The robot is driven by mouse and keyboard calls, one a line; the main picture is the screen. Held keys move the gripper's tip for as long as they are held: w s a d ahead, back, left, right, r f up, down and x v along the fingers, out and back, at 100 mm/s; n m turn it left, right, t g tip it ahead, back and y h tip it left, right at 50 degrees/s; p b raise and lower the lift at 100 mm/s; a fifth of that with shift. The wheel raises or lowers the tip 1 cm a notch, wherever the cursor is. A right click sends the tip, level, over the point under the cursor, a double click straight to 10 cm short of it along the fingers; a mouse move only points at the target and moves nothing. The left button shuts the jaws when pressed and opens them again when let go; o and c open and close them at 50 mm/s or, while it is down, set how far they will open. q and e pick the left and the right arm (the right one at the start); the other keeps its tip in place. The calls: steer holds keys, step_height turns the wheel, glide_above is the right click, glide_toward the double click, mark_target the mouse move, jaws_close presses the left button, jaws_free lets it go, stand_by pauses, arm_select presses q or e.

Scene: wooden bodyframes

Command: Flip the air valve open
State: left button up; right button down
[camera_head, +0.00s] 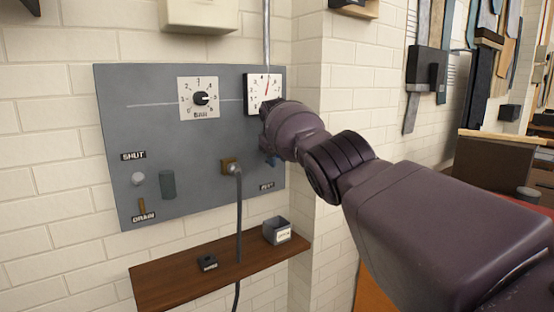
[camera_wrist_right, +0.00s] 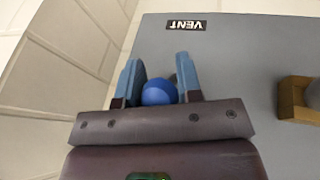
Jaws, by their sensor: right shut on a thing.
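A grey panel (camera_head: 215,140) is mounted on the white brick wall. A round blue knob (camera_wrist_right: 159,92) sits between the two blue-grey fingers of my right gripper (camera_wrist_right: 158,72), near the panel's right edge. The gripper is shut on this knob. In the head view my right gripper (camera_head: 271,158) is mostly hidden behind my own wrist, and the knob cannot be made out clearly. A VENT label (camera_wrist_right: 186,25) shows upside down beyond the fingers in the wrist view. Whatever the knob is fixed to is hidden. My left gripper is not in view.
A dark hose (camera_head: 239,215) hangs past a wooden shelf (camera_head: 180,285) holding a grey box (camera_head: 277,232).

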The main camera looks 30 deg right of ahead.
steer(key=c, duration=0.8)
jaws_free()
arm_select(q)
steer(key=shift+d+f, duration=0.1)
arm_select(e)
steer(key=shift+r, duration=0.1)
steer(key=shift+r, duration=0.3)
arm_select(q)
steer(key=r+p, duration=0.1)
steer(key=p, duration=0.1)
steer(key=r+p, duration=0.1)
steer(key=p, duration=0.1)
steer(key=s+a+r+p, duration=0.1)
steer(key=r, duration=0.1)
steer(key=shift+p, duration=0.4)
arm_select(e)
steer(key=v, duration=1)
steer(key=shift+s+a+f, duration=0.1)
steer(key=shift+s, duration=0.1)
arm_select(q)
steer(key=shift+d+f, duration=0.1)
arm_select(e)
steer(key=shift+f, duration=0.1)
